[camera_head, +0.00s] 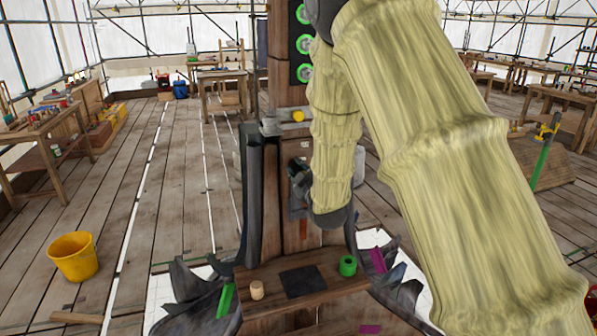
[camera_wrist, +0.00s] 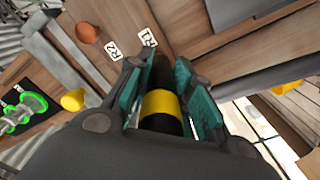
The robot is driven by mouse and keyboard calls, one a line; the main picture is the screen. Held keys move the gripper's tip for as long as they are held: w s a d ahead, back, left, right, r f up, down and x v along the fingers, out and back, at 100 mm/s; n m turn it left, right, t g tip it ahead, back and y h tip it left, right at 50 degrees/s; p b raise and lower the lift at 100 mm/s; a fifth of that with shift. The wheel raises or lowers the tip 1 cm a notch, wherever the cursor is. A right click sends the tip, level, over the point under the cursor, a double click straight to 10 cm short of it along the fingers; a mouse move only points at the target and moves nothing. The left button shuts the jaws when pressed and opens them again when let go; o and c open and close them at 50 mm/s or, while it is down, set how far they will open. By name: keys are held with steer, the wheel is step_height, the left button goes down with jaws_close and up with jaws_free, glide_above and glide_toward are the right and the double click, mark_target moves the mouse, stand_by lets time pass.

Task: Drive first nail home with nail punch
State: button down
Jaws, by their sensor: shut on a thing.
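My gripper (camera_head: 300,188) is beside the wooden post (camera_head: 271,210) in the head view, partly covered by my own sleeved arm. In the wrist view its teal-padded fingers (camera_wrist: 160,100) are closed around a dark round tool with a yellow band (camera_wrist: 161,104), which looks like the nail punch. The tool's far end points at the wood near the white tag R1 (camera_wrist: 148,37). Tag R2 (camera_wrist: 113,50) is to its left, with a round copper-brown thing (camera_wrist: 88,33) beyond. No nail can be made out at the tool's tip, and contact there cannot be told.
A yellow knob (camera_head: 298,116) sits on a grey bracket on the post, below a black panel with green rings (camera_head: 304,44). The ledge (camera_head: 327,270) below holds a green ring (camera_head: 347,265) and a small wooden peg (camera_head: 257,290). A yellow bucket (camera_head: 73,256) stands left on open floor.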

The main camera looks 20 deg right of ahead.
steer(key=shift+s+d+b, duration=0.15)
steer(key=shift+s+b, duration=0.55)
steer(key=shift+s, duration=2.6)
